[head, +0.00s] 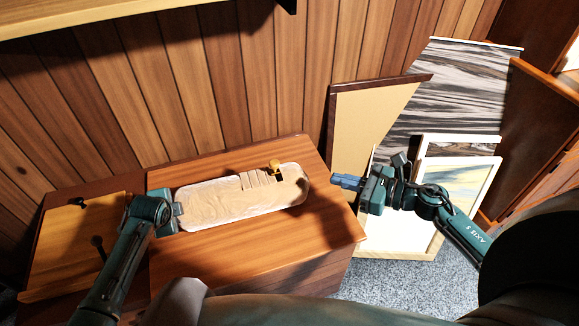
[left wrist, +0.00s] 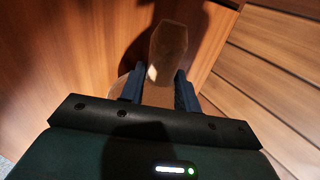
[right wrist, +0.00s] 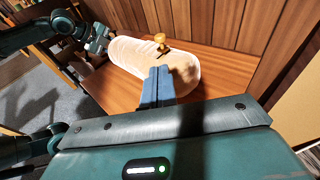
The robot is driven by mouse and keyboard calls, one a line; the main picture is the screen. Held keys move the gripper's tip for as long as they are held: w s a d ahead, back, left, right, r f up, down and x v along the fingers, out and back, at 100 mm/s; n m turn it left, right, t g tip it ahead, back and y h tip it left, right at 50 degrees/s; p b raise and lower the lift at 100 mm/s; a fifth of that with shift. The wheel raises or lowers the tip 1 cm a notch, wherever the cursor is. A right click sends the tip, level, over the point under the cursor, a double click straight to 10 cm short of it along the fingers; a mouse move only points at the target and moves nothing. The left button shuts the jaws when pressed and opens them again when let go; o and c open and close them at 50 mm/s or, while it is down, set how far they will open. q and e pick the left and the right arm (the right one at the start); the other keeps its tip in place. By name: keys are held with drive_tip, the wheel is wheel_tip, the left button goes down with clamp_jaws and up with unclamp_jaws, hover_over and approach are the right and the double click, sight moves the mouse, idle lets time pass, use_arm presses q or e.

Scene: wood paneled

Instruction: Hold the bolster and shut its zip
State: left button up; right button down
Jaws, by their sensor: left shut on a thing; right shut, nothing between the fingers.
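The bolster (head: 225,204) is a long, pale, rounded cushion lying on a wooden chest. Pleats and a short dark gap show near its right end, beside a gold zip pull (head: 275,164). My left gripper (head: 178,210) is shut on the bolster's left end. In the left wrist view a shadowed brown piece (left wrist: 168,50) shows between its fingers. My right gripper (head: 346,181) is shut and empty, right of the bolster and apart from it. In the right wrist view the fingertips (right wrist: 158,72) overlap the bolster (right wrist: 130,52), with the zip pull (right wrist: 160,38) beyond.
The wooden chest (head: 250,258) has bare top in front of the bolster. A plank-panelled wall (head: 130,85) rises behind. Framed boards (head: 365,115) lean at the right, beyond my right gripper. A wooden panel with dark knobs (head: 70,245) lies at the left.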

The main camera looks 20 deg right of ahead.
sight(278, 165)
drive_tip(key=x, duration=1.4)
drive_tip(key=a, duration=1.1)
drive_tip(key=shift+w+a, duration=0.1)
drive_tip(key=v, duration=1.4)
drive_tip(key=shift+d, duration=0.2)
